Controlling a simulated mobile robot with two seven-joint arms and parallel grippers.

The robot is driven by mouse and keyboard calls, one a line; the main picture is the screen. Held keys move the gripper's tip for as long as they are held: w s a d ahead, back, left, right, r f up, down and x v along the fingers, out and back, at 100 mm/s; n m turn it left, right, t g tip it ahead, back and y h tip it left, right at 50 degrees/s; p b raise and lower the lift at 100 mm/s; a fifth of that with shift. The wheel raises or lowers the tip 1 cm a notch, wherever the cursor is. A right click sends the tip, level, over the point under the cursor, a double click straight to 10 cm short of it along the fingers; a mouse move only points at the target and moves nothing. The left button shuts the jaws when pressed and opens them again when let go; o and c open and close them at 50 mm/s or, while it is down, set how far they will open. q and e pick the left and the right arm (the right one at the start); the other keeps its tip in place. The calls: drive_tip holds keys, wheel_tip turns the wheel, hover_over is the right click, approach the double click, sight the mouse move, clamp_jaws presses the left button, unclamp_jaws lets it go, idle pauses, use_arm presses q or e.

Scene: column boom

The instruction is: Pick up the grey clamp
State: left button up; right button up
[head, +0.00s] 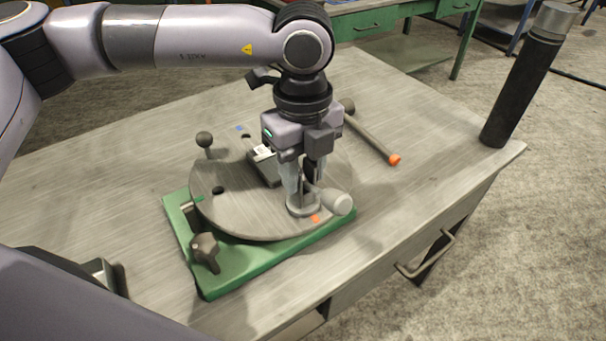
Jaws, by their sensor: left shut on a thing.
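My left gripper (302,190) points down over the front right part of a round grey plate (240,209). It is shut on a grey clamp (302,207), which has a rounded base and a pale cylindrical end (339,204) sticking out to the right. The clamp's upper part is partly hidden by the fingers. Its base is at the plate's surface; I cannot tell whether it touches. An orange mark (315,218) shows on the plate beside the base. My right gripper is not in view.
The plate sits on a green base (240,269) with a dark knob (205,250) at its front left. A dark block with a white label (262,163) lies on the plate behind the gripper. An orange-tipped rod (372,138) and a dark upright cylinder (520,85) are to the right.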

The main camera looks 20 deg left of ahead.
use_arm(q)
wheel_tip(320, 180, up, 20)
drive_tip(key=b, duration=0.1)
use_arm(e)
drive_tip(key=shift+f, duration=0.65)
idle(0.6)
